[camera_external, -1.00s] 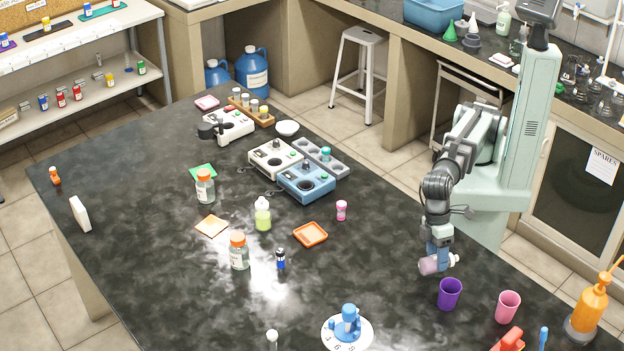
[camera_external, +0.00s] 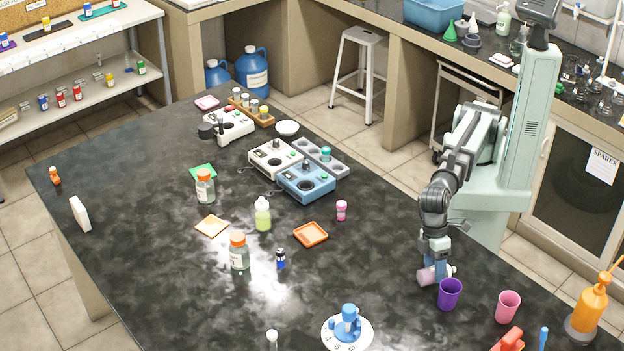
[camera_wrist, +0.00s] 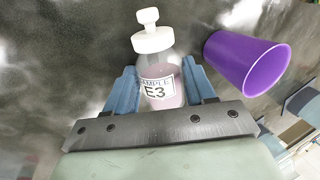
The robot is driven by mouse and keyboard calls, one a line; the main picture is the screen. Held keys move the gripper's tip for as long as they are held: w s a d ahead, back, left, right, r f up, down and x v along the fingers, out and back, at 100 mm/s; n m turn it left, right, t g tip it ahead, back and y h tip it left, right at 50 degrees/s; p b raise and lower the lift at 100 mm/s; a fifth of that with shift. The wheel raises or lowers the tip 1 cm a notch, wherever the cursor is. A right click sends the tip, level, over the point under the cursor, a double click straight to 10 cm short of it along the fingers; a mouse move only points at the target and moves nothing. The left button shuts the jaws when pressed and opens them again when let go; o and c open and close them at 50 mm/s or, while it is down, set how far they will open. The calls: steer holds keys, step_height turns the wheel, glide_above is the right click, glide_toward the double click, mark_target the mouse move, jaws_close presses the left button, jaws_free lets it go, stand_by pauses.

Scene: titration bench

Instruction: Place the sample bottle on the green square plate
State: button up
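The sample bottle (camera_wrist: 161,85), pinkish with a white cap and a label reading "SAMPLE E3", is between the blue fingers of my gripper (camera_wrist: 160,88) in the wrist view. In the external view my gripper (camera_external: 438,268) points down and is shut on the bottle (camera_external: 427,276), which lies sideways with its cap to the right. I cannot tell whether the bottle touches the bench. The green square plate (camera_external: 203,171) lies far off at the upper left of the bench, partly hidden by an orange-capped bottle (camera_external: 205,189).
A purple cup (camera_external: 450,294) stands right beside my gripper; it also shows in the wrist view (camera_wrist: 240,62). A pink cup (camera_external: 507,306) is farther right. An orange tray (camera_external: 311,234), a small pink bottle (camera_external: 341,210) and a yellow-green bottle (camera_external: 263,215) stand mid-bench.

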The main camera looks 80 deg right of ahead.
steer(key=o, duration=0.3)
steer(key=shift+o, duration=0.2)
steer(key=shift+r, duration=0.1)
steer(key=v, duration=1.1)
steer(key=shift+r, duration=0.4)
steer(key=shift+o, duration=0.7)
steer(key=shift+d+r, duration=0.1)
steer(key=shift+r, duration=0.1)
